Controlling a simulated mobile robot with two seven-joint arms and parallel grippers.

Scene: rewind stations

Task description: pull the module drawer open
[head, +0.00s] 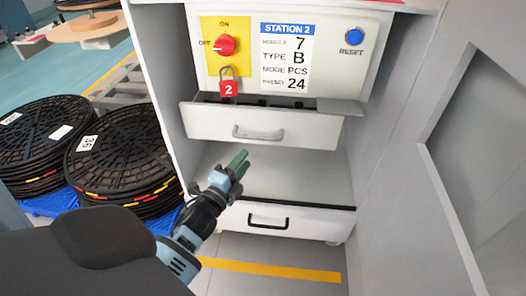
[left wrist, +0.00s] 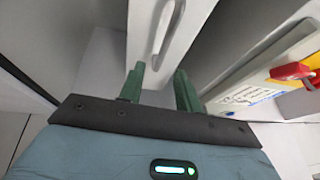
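A white upper drawer (head: 215,122) under the Station 2 panel stands partly open, with dark items just showing inside. Its grey bar handle (head: 258,134) is on the front; the handle also shows in the left wrist view (left wrist: 163,30). A lower white drawer front (head: 325,222) has a black handle (head: 268,220). No label tells which is the module drawer. My left gripper (head: 239,163), with green fingers, is just below the upper handle. In the left wrist view (left wrist: 159,85) its fingers are apart and empty, short of the handle. My right gripper is out of view.
The panel holds a red switch (head: 225,45), a red padlock (head: 228,84) and a blue reset button (head: 354,37). An open grey door (head: 400,190) stands at right. Stacked black reels (head: 118,155) stand at left. Open space lies between the drawers.

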